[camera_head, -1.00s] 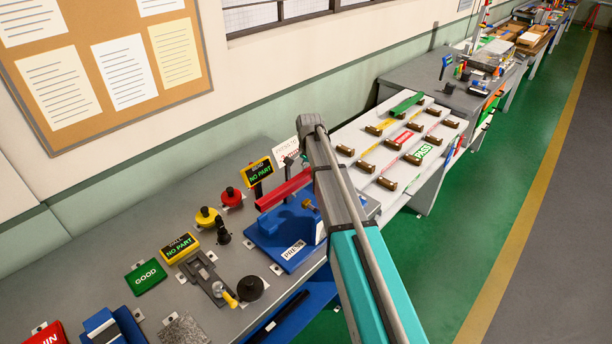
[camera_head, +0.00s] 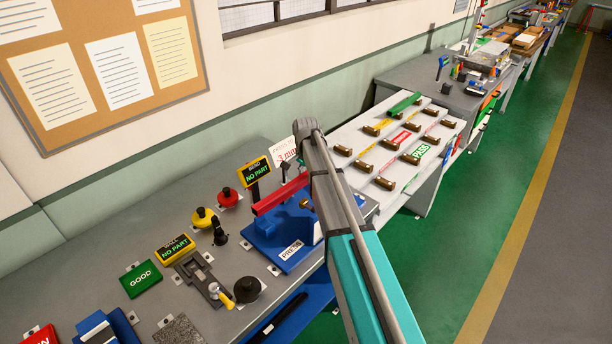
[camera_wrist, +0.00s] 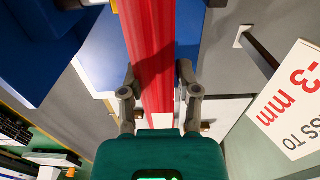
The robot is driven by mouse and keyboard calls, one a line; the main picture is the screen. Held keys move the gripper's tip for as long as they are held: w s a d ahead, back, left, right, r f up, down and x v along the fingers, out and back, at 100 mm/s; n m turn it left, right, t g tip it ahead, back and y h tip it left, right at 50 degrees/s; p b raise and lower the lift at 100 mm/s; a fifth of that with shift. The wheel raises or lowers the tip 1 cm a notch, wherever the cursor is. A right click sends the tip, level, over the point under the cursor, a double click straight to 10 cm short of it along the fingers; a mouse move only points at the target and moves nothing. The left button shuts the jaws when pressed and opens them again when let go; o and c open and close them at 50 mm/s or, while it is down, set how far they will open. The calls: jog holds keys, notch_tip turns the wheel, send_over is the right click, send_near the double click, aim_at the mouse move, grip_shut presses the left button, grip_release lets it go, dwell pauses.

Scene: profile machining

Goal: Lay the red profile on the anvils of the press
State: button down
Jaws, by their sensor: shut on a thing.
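The red profile (camera_head: 281,194) shows in the head view over the blue press (camera_head: 287,243), on the left of my arm. In the wrist view the red profile (camera_wrist: 152,60) runs from the top edge down between the two fingers of my gripper (camera_wrist: 161,80). My gripper is shut on it; in the head view my arm hides the gripper. Blue press parts (camera_wrist: 103,50) lie on both sides of the profile in the wrist view. The anvils are not clear, and I cannot tell whether the profile touches them.
A display reading NO PART (camera_head: 257,173) stands just behind the profile. A white 3 mm sign (camera_wrist: 292,100) stands close to the right of my gripper in the wrist view. Gauges and buttons fill the bench to the left. A white rack (camera_head: 346,138) is to the right.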

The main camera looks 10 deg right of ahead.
jog(key=shift+f+b, duration=2.9)
jog(key=shift+f, duration=0.25)
jog(key=shift+f+b, duration=0.3)
jog(key=shift+c, duration=1.3)
grip_release()
jog(key=shift+r, duration=0.2)
notch_tip(320, 180, up, 9)
jog(key=p, duration=0.9)
jog(key=shift+f, duration=0.2)
